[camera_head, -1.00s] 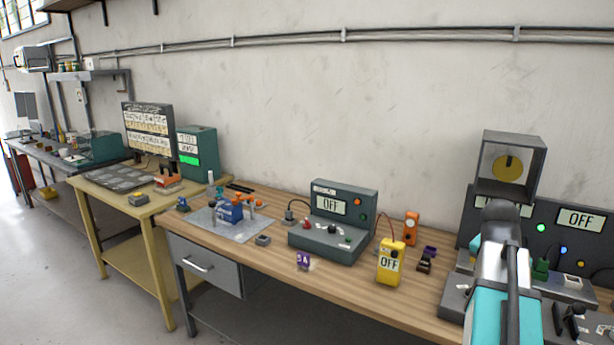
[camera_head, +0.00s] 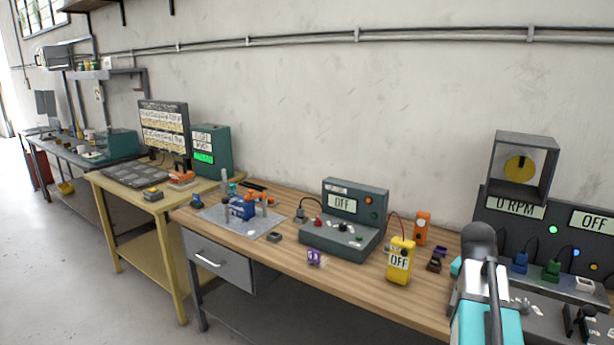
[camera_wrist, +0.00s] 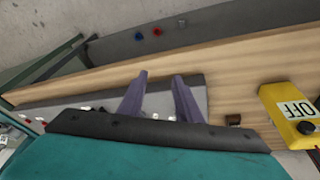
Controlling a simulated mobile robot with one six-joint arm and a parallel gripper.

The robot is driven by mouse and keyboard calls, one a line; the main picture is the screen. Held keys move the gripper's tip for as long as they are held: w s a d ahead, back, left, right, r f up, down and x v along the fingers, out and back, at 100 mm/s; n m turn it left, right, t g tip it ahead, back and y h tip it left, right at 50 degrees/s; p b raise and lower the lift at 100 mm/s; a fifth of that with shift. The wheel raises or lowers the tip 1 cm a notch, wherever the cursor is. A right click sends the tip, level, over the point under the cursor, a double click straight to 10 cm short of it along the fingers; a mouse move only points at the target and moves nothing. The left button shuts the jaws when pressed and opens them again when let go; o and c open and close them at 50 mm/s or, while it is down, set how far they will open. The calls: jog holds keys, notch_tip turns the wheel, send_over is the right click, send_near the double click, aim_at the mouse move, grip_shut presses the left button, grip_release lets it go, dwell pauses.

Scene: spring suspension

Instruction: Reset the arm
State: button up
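My arm (camera_head: 485,300), teal with a grey and black link, stands at the lower right of the head view, in front of the right-hand panel. The gripper end is hidden there behind the arm. In the wrist view my gripper (camera_wrist: 160,80) shows two purple-grey fingers, apart, with nothing seen between them. Below them in that view lie a grey surface and the wooden bench (camera_wrist: 230,65), which also shows in the head view (camera_head: 420,303). I cannot tell how high the fingers are above it.
A yellow meter reading OFF (camera_head: 400,262) stands left of my arm, also in the wrist view (camera_wrist: 290,113). A grey console (camera_head: 345,225), an orange device (camera_head: 421,228) and a small purple piece (camera_head: 314,257) are on the bench. A boxed yellow dial (camera_head: 520,168) rises behind my arm.

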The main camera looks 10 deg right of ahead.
jog(key=s+a+f+n+g+y, duration=0.1)
jog(key=s+a+f+n, duration=0.1)
jog(key=a+f, duration=0.65)
jog(key=s+a+f+n+g, duration=0.15)
jog(key=a+f, duration=0.35)
jog(key=f, duration=0.6)
jog(key=s+a+f+n+g+y, duration=0.1)
jog(key=s+a+f+g, duration=0.1)
jog(key=a+f, duration=0.65)
jog(key=s+a+f+n+g, duration=0.1)
jog(key=s+a+f+n, duration=0.3)
jog(key=s+f, duration=0.6)
jog(key=s+a+f+n+g+y, duration=0.1)
jog(key=s+a+f+n, duration=0.3)
jog(key=s+a+f, duration=0.4)
jog(key=x, duration=0.5)
jog(key=shift+s+a, duration=0.35)
jog(key=shift+a, duration=0.05)
